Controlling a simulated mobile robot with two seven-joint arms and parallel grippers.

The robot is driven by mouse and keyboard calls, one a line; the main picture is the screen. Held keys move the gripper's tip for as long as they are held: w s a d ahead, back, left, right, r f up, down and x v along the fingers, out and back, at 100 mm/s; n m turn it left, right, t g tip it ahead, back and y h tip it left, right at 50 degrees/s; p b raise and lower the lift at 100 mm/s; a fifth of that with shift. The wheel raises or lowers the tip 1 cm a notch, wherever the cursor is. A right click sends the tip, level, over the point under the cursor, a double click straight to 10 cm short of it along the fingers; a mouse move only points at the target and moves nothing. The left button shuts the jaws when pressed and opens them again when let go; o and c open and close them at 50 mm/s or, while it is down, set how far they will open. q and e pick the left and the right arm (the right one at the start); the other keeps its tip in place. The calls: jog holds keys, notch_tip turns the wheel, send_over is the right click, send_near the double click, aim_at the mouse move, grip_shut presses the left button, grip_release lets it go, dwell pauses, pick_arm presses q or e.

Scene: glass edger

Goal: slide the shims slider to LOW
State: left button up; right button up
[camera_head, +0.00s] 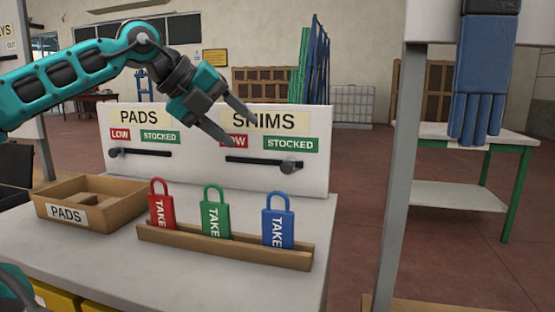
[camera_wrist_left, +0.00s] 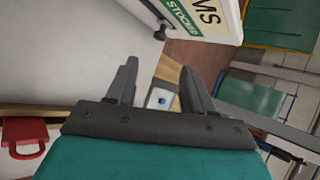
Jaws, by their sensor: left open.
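The shims slider is a black knob (camera_head: 290,166) at the right end of its dark slot (camera_head: 250,160), under the green STOCKED label on the white panel (camera_head: 215,182). The red LOW label is at the slot's left end, partly hidden by my gripper. My left gripper (camera_head: 236,125) is open and empty in front of the SHIMS sign, above and left of the knob, apart from it. In the left wrist view, the open fingers (camera_wrist_left: 157,78) point toward the panel's edge, and a dark knob (camera_wrist_left: 160,33) shows beyond them near STOCKED. My right gripper is not in view.
The pads slider knob (camera_head: 113,153) is at its slot's left end. A wooden tray holds red (camera_head: 160,207), green (camera_head: 215,214) and blue (camera_head: 278,222) padlocks in front of the panel. A PADS box (camera_head: 105,217) stands left. A grey post (camera_head: 397,190) rises at right.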

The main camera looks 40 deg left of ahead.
aim_at(284, 165)
pick_arm(q)
jog(key=p+x, duration=0.4)
jog(key=x, duration=0.7)
jog(key=shift+w+d, duration=0.15)
jog(key=shift+d, duration=0.05)
jog(key=shift+w+f, duration=0.35)
jog(key=shift+w+d+f, duration=0.1)
jog(key=shift+f, duration=0.1)
grip_shut()
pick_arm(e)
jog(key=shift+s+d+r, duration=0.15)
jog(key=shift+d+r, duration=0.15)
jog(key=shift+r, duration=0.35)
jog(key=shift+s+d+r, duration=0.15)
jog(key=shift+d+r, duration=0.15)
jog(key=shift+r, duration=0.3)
